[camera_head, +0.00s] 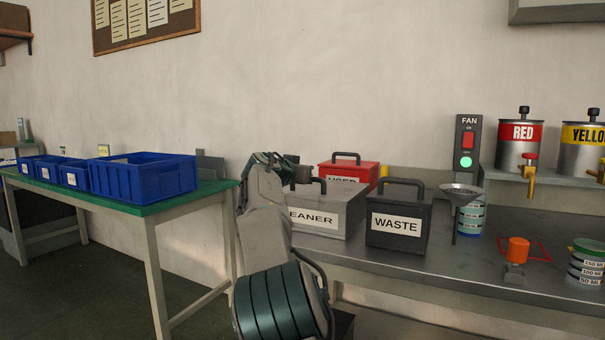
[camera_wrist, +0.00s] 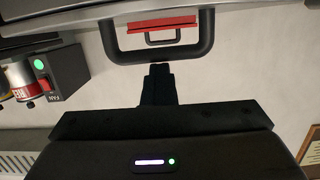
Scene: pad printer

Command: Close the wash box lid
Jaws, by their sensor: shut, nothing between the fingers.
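No box in view is labelled wash. A grey box (camera_head: 341,214), its label partly hidden and ending in "EANER", stands on the metal bench behind my forearm. It has a dark handle on top. My gripper (camera_wrist: 157,72) is shut and empty, its dark fingers together. In the wrist view a black handle (camera_wrist: 205,38) on a grey surface (camera_wrist: 245,5) is just beyond the fingertips, and I cannot tell whether they touch. In the head view my wrist hides the fingertips and the left part of the grey box. I cannot tell how far its lid is closed.
A black WASTE box (camera_head: 397,250) stands right of the grey box, and a red box (camera_head: 365,170) labelled "USED" behind it. A funnel (camera_head: 461,193) and orange part (camera_head: 517,249) are further right. Blue bins (camera_head: 150,181) sit on the green table (camera_head: 205,197) at left.

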